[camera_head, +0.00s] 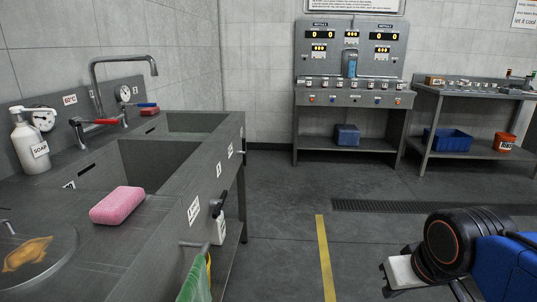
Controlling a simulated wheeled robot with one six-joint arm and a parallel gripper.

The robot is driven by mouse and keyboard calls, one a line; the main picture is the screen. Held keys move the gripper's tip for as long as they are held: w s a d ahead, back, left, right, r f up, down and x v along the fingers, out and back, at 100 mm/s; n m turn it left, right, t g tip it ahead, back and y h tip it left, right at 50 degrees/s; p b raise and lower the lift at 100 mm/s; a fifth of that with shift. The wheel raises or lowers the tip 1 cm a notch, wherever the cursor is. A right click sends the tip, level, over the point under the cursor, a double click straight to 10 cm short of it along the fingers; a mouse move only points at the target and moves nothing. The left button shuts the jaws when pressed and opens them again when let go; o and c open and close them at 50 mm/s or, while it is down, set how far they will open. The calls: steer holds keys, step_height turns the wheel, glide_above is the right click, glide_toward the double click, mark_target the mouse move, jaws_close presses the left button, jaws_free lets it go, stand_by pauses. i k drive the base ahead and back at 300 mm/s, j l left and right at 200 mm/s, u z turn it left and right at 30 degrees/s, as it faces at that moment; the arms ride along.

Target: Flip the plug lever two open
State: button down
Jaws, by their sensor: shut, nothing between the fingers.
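A steel double sink (165,195) stands along the left wall, with two basins and small labels on its front panel. I cannot clearly make out plug lever two; small white labels (219,169) on the panel are too small to read surely. A dark handle-like part (217,206) sticks out from the front, above a white bottle (218,232); it may be the bottle's spray head. My gripper (387,277) is at the lower right, shut and empty, well apart from the sink over open floor.
A tap (123,59), red-handled valve (99,121), soap bottle (28,142) and pink sponge (117,205) are on the sink. A green cloth (194,280) hangs in front. A control console (350,96) and side bench (470,90) stand behind. The middle floor is clear.

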mark_target(243, 152)
steer(key=i+l, duration=0.25)
steer(key=i, duration=0.2)
steer(key=i+l+z, duration=0.1)
steer(key=i+l, duration=0.2)
steer(key=i, duration=0.15)
steer(key=i+l, duration=0.25)
steer(key=i, duration=0.2)
